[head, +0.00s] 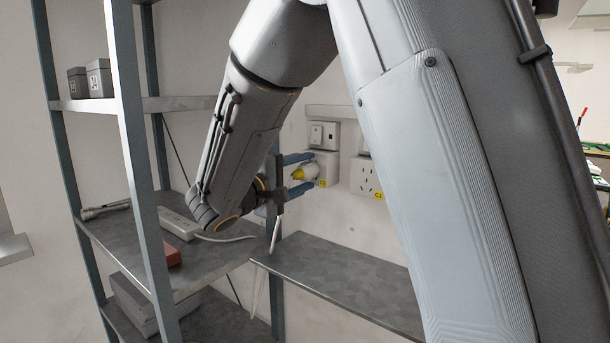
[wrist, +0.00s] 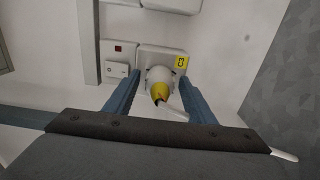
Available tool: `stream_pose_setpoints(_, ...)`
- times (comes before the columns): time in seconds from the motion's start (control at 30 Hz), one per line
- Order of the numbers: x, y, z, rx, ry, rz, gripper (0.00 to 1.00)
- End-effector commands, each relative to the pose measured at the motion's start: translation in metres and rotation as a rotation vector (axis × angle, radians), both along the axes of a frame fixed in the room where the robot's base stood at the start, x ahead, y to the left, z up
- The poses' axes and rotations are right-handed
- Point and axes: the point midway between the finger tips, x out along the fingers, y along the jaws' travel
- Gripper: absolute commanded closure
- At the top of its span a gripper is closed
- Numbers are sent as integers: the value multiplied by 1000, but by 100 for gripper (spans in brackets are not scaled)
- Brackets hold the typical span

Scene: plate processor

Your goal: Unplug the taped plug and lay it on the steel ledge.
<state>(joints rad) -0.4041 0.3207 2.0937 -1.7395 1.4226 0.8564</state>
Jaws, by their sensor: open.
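The taped plug (head: 304,173) is white with yellow tape and sits at a wall socket (head: 328,163) with a yellow label. In the wrist view the plug (wrist: 159,82) shows end-on, with its yellow part and a white cable toward me, against the socket plate (wrist: 150,55). My gripper (head: 312,169) is open, its two blue fingers on either side of the plug. In the wrist view my gripper (wrist: 160,77) shows gaps between the fingers and the plug. The steel ledge (head: 340,272) lies below the sockets, bare where visible; my arm hides its right part.
A second socket (head: 366,178) labelled C1 is right of the plug. A switch (head: 317,134) is above. The metal shelf rack (head: 130,130) stands at left, holding a power strip (head: 178,223), a flashlight (head: 105,210) and grey boxes (head: 98,78). A white cable hangs near the ledge's left end.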

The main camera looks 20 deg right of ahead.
Motion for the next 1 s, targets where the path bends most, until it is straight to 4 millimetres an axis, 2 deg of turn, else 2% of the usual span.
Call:
stream_pose_setpoints(0.4, 0, 0, 0, 0, 0, 0, 50)
stream_pose_setpoints(0.47, 0, 0, 0, 0, 0, 0, 58)
stream_pose_setpoints(0.7, 0, 0, 0, 0, 0, 0, 99)
stream_pose_setpoints(1.0, -3, 5, 0, 0, 0, 2, 100)
